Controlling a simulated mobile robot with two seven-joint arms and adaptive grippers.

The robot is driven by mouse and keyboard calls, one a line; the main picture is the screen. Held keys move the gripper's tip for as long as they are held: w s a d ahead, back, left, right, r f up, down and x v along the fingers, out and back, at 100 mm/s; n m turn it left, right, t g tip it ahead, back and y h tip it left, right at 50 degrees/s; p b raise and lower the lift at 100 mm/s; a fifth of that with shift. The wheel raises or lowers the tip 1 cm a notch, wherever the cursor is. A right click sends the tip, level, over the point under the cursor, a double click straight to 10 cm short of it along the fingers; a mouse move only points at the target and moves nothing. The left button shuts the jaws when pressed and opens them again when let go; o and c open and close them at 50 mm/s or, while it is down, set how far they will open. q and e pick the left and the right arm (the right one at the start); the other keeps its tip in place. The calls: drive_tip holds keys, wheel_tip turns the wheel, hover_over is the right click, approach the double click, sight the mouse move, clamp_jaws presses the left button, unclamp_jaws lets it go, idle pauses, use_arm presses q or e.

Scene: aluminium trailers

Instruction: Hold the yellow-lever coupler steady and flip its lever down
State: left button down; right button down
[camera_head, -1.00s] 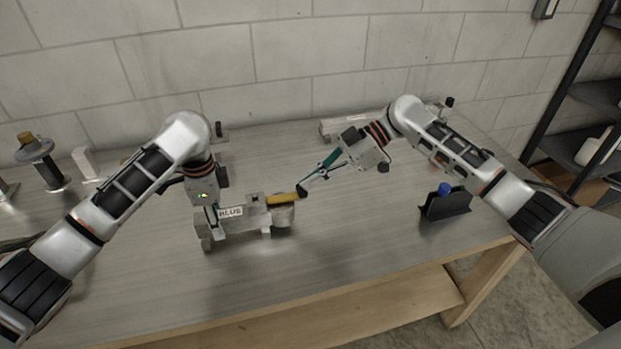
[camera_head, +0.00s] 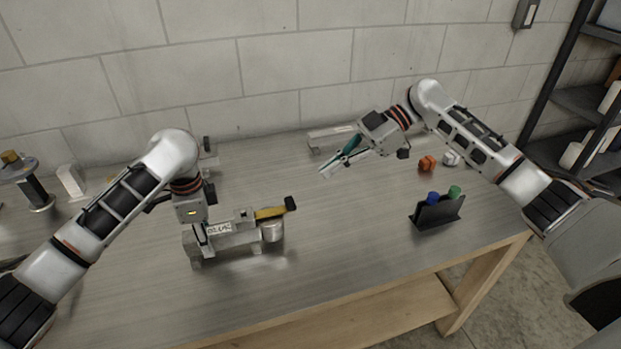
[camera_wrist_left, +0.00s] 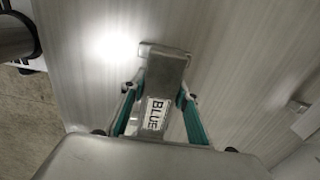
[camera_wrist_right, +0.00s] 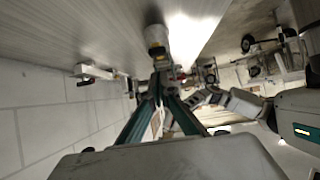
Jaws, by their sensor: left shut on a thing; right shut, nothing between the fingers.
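The yellow-lever coupler (camera_head: 232,238) lies on the grey bench at centre left, with a label that reads BLUE in the left wrist view (camera_wrist_left: 154,114). Its yellow lever (camera_head: 268,213) sticks out to the right over the round end, nearly level, its black tip (camera_head: 290,204) a little higher. My left gripper (camera_head: 201,240) is shut on the coupler's body, one teal finger on each side of it. My right gripper (camera_head: 325,172) is shut and empty, above the bench to the upper right of the lever tip, apart from it.
A second grey coupler (camera_head: 330,139) lies at the back by the block wall. A black holder (camera_head: 437,212) with blue and green items stands at the right. An orange piece (camera_head: 427,163) and a white piece (camera_head: 450,158) lie behind it. The front middle of the bench is clear.

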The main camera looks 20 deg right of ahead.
drive_tip(key=shift+d+r, duration=0.2)
drive_tip(key=shift+d, duration=0.45)
drive_tip(key=shift+d+r, duration=0.15)
drive_tip(key=shift+d, duration=0.45)
use_arm(q)
drive_tip(key=shift+d, duration=0.1)
drive_tip(key=c, duration=1.4)
unclamp_jaws()
drive_tip(key=shift+c, duration=0.2)
drive_tip(key=shift+r, duration=0.1)
